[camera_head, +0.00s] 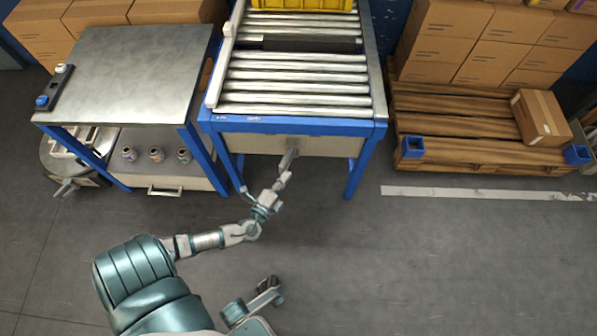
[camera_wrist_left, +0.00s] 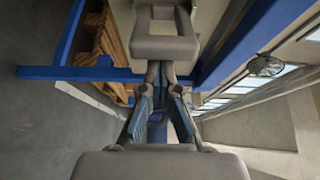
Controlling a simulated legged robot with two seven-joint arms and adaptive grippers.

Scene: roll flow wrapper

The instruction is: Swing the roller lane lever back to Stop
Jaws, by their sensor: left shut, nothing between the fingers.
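The grey roller lane lever (camera_head: 289,157) sticks out from the beige front panel under the roller lane (camera_head: 290,88). My left gripper (camera_head: 284,179) is just below the lever, close to its lower end. In the head view I cannot tell whether they touch. In the left wrist view, the left gripper's fingers (camera_wrist_left: 160,74) come together, shut with nothing between them. A grey rectangular loop-shaped part (camera_wrist_left: 165,47) lies right beyond the fingertips. No Stop marking is readable. My right gripper (camera_head: 268,291) hangs low over the floor, well away from the lever; its jaw state is unclear.
Blue legs (camera_head: 362,168) flank the lane's front panel. A metal-topped table (camera_head: 130,75) with several small jars on its lower shelf stands left. A wooden pallet (camera_head: 455,142) with cardboard boxes (camera_head: 541,117) stands right. The floor in front is clear.

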